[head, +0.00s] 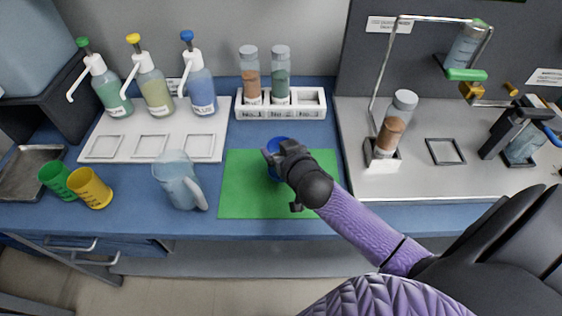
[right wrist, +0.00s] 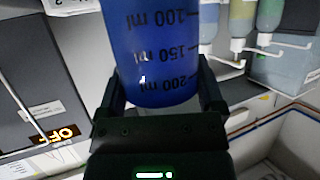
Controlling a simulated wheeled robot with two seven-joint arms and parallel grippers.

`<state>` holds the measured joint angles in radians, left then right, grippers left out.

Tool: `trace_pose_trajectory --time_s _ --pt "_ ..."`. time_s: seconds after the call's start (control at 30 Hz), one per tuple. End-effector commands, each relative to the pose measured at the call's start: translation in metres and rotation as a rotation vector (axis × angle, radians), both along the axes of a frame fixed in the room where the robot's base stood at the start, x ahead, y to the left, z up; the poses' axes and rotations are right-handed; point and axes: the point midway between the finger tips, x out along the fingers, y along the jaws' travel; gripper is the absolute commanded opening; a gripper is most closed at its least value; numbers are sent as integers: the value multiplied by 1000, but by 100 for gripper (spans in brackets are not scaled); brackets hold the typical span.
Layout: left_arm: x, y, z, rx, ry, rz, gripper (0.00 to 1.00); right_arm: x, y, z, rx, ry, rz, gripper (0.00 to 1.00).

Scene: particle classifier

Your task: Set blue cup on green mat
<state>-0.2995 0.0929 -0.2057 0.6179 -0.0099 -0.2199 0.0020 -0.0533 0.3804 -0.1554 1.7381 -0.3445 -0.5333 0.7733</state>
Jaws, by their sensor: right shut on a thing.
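The blue cup (head: 276,145) is over the middle of the green mat (head: 240,190), mostly hidden by my right gripper (head: 284,156) in the head view. In the right wrist view the cup (right wrist: 150,50) sits between the two fingers of the gripper (right wrist: 160,105), which is shut on it. Its volume marks read upside down there. I cannot tell whether its base touches the mat. My left gripper is not in view.
A clear pitcher (head: 178,180) stands left of the mat, with yellow (head: 90,188) and green (head: 57,178) cups beyond it. A white bottle rack (head: 312,104) is behind. A grey platform with a bottle holder (head: 382,155) is at right. The mat's left part is clear.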

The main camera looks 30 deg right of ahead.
Motion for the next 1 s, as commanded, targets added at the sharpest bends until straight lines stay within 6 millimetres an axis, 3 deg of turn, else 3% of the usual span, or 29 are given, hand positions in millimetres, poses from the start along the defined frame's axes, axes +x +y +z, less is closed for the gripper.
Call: trace_pose_trajectory --time_s 0.2,0.5,0.53,0.6,0.87,1.0 --pt "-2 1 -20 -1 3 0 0 0 0 -37 1 2 0 0" --pt "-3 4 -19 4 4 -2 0 0 1 -36 1 0 1 0" --pt "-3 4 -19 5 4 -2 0 0 1 -37 1 0 1 89" --pt "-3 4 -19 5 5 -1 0 0 1 -36 1 0 1 100" --pt "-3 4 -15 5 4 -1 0 0 0 -31 0 -1 1 100" --pt "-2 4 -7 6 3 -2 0 -19 4 -23 4 1 1 100"
